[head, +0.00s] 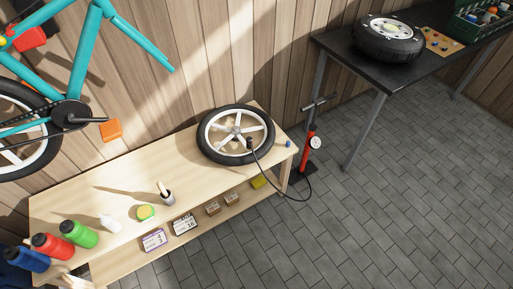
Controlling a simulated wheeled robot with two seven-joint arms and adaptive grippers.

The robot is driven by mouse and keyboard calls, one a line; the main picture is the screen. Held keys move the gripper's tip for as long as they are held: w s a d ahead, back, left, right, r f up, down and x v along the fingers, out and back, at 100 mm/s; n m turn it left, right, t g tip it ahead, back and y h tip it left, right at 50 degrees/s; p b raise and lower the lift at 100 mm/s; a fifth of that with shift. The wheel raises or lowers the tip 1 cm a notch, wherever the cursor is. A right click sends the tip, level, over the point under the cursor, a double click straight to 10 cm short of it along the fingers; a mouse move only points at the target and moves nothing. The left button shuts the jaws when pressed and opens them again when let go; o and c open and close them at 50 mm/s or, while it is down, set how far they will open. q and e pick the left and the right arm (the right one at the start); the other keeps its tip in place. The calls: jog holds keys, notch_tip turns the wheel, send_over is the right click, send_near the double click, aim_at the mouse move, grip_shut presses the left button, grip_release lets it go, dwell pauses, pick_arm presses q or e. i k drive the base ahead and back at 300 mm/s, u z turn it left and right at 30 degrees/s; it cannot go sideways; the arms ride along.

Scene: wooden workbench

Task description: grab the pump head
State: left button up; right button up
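The pump head (249,142) is a small dark piece at the end of a black hose (266,177). It sits at the spoked wheel (237,131), on the inner right side of its rim; whether it is attached to a valve is too small to tell. The wheel lies flat on the wooden bench (140,182), near its right end. The hose hangs over the bench's front edge and loops to the red floor pump (306,150), which stands upright on the floor right of the bench. Neither of my grippers shows in the head view.
A tape roll (146,212) and a cup (167,198) stand mid-bench. A small blue piece (288,144) lies near the right end. A black table (405,75) holds a tyre (388,39).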

aim_at(249, 139)
jog(key=z, duration=0.7)
jog(key=i, duration=0.9)
jog(key=u, duration=0.1)
